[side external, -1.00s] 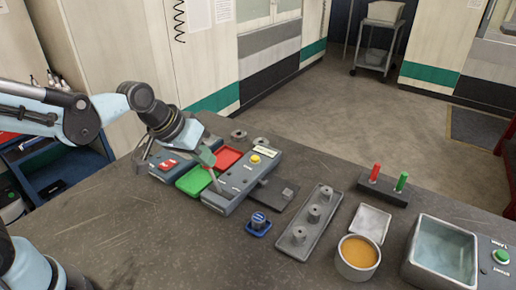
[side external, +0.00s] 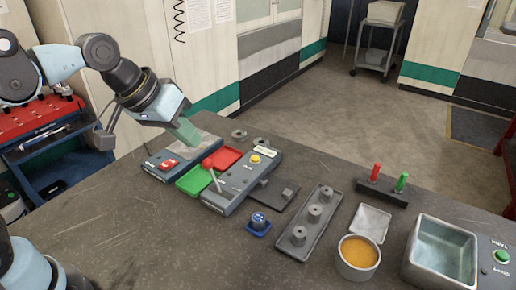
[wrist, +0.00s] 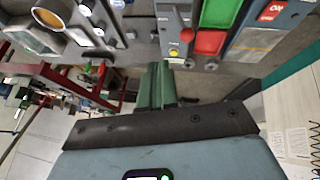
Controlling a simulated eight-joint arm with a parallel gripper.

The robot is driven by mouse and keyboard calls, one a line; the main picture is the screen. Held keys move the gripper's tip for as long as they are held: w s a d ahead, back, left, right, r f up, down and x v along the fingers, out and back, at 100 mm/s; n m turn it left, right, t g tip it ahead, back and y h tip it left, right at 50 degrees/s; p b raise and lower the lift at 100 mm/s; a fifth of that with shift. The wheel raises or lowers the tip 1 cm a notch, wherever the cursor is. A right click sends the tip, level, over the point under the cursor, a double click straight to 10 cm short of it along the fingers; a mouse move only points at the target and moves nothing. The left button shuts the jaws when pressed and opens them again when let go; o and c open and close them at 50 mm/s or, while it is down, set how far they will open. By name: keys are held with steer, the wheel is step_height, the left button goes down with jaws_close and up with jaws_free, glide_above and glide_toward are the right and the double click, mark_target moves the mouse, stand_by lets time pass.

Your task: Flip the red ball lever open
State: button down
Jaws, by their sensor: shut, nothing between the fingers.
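The red ball lever (side external: 208,163) stands up from a grey control box (side external: 236,190), its shaft leaning slightly toward the left in the side view. In the wrist view its red ball (wrist: 186,34) shows beyond the fingers, to their right. My gripper (side external: 190,138) has green fingers that are shut and hold nothing. It hangs above and to the left of the ball, clear of it. The fingers also show in the wrist view (wrist: 157,68).
The box has a yellow button (side external: 255,158). A blue knob (side external: 258,222) and a post plate (side external: 300,238) stand to the right. The front of the table is clear.

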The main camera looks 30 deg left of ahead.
steer(key=shift+v, duration=1.2)
steer(key=shift+a, duration=0.1)
